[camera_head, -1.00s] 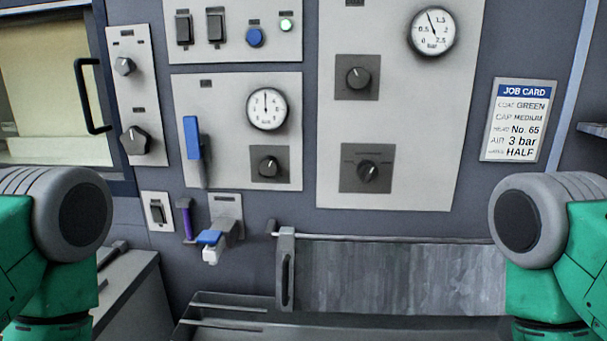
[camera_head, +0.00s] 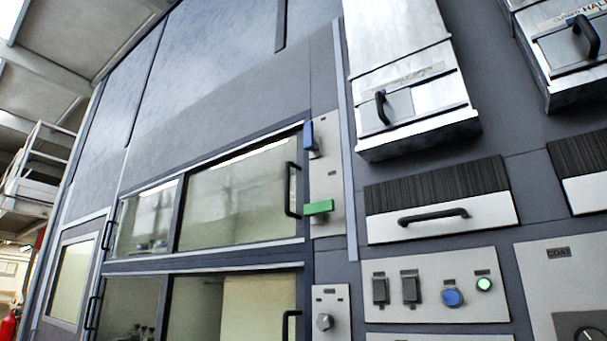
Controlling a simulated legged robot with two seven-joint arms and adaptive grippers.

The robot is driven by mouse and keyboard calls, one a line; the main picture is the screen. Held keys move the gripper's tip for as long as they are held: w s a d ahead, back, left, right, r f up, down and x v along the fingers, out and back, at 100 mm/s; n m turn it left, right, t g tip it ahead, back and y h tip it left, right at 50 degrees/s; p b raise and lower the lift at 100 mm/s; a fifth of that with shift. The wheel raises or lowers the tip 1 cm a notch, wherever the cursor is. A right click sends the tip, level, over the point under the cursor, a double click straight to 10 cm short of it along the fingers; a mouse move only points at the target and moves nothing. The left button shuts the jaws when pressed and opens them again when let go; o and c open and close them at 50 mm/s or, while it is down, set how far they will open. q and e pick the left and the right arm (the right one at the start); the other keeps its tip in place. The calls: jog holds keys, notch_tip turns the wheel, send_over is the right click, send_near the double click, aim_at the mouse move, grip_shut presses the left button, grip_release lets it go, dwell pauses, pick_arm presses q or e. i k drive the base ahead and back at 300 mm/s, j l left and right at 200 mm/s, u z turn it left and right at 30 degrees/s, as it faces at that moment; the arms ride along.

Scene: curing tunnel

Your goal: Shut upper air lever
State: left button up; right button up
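A narrow grey panel (camera_head: 328,176) beside the upper window bay carries two levers. The blue lever (camera_head: 311,137) at its top points roughly upright. The green lever (camera_head: 318,207) below it lies roughly level, sticking out to the left. The small labels on this panel are too small to read, so I cannot tell from print which lever is for air. Neither of my grippers is in view.
Upper glass doors (camera_head: 238,195) with a black handle (camera_head: 291,190) stand just left of the levers. Metal boxes with handles (camera_head: 412,100) jut out at upper right. A drawer front (camera_head: 440,202) and a switch panel (camera_head: 435,288) sit lower right.

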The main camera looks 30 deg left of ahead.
aim_at(309, 142)
jog(key=k+u, duration=0.65)
jog(key=u, duration=0.15)
jog(key=i+j, duration=0.15)
jog(key=j, duration=0.25)
jog(key=i+j+z, duration=0.15)
jog(key=j, duration=0.2)
jog(key=i+j, duration=0.15)
jog(key=j, duration=0.25)
jog(key=z, duration=0.05)
